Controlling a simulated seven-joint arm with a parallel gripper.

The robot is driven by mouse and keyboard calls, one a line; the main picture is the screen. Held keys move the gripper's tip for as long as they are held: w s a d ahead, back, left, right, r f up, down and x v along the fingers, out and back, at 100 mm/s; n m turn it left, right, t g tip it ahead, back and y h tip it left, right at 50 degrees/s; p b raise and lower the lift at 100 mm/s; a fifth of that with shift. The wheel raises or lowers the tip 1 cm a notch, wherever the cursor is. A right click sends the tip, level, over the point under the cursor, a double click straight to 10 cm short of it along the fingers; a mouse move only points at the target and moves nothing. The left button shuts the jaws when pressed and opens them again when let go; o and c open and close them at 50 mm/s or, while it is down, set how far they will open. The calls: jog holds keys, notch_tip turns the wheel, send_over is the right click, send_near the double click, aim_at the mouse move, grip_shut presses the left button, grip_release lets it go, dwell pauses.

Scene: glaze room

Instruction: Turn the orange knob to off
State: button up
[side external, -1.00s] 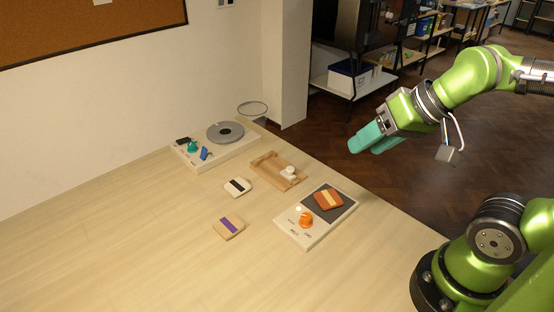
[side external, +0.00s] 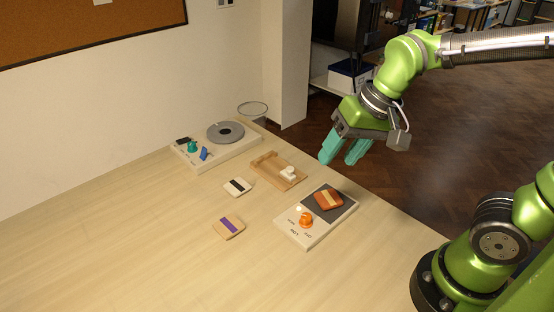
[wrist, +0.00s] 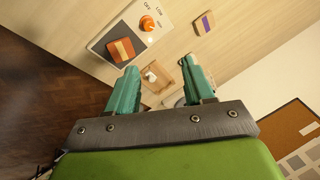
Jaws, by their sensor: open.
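The orange knob (side external: 305,219) sits on the front part of a white panel (side external: 312,236) near the table's right edge. It also shows in the wrist view (wrist: 147,23), beside printed labels such as OFF and LOW. In the wrist view, the panel (wrist: 122,25) also has a dark square plate bearing an orange, striped block (wrist: 121,50); that block shows in the side view too (side external: 328,200). My gripper (side external: 343,158) is open and empty, in the air above and behind the panel. Its teal fingers (wrist: 157,90) are apart and touch nothing. I cannot tell the knob's exact pointing.
A wooden tray (side external: 264,170) with a white piece lies beyond the panel. A second panel (side external: 245,146) with a grey disc, teal knob and blue switch stands at the back. Two small striped blocks (side external: 237,187) (side external: 228,228) lie left of the panel. The front left table is clear.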

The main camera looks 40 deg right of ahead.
aim_at(306, 216)
jog(key=w+a+f+m+g+h, duration=0.25)
jog(key=w+m+g, duration=0.2)
jog(key=m, duration=0.55)
jog(key=shift+t, duration=0.35)
jog(key=f, duration=1.6)
jog(key=shift+w+d+f, duration=0.15)
jog(key=shift+w+d, duration=0.05)
jog(key=shift+w, duration=0.15)
jog(key=shift+c, duration=0.3)
grip_shut()
